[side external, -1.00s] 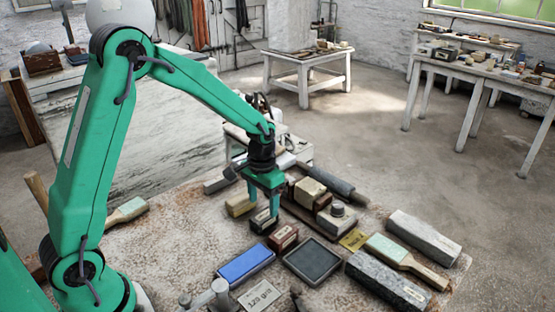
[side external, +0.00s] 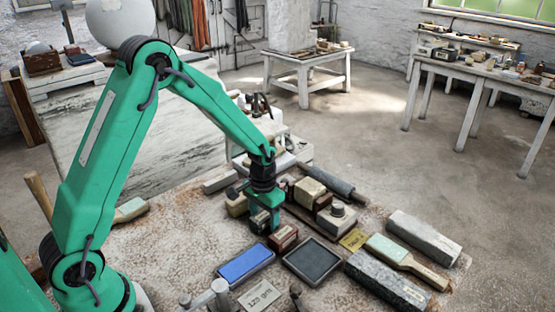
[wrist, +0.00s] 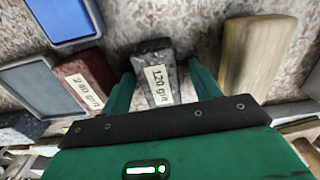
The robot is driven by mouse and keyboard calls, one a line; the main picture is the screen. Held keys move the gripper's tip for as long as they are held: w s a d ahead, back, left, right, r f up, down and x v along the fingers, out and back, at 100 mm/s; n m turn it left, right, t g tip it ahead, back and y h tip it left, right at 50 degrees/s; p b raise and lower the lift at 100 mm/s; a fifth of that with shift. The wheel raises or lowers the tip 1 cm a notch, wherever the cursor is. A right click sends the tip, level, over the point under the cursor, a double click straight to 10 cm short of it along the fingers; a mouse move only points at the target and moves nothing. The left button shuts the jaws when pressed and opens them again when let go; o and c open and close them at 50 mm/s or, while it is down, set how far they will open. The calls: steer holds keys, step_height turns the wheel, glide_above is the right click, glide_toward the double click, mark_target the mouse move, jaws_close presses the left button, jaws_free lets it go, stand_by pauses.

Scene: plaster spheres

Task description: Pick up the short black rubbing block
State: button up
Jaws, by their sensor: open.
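The short black rubbing block (wrist: 153,55) is dark and speckled, with a pale label reading 120 grit. In the wrist view it lies between the two green fingers of my gripper (wrist: 161,74), which is open around it. A narrow gap shows on each side of the block. In the side external view my gripper (side external: 265,217) is low over the board at the block (side external: 257,224), and its fingers hide part of it.
A red-brown block (wrist: 85,78) labelled 280 grit lies close on the left in the wrist view. A tan block (wrist: 255,52) lies on the right.

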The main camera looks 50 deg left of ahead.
mark_target(264, 215)
steer(key=shift+c, duration=0.4)
steer(key=c, duration=1.1)
steer(key=shift+c, duration=0.2)
steer(key=shift+r, duration=0.1)
steer(key=shift+r, duration=0.4)
step_height(264, 215, up, 3)
steer(key=shift+r, duration=0.1)
steer(key=s+d+r, duration=0.5)
steer(key=d+r, duration=0.2)
steer(key=d, duration=0.3)
steer(key=shift+s+d, duration=0.15)
steer(key=shift+s, duration=0.15)
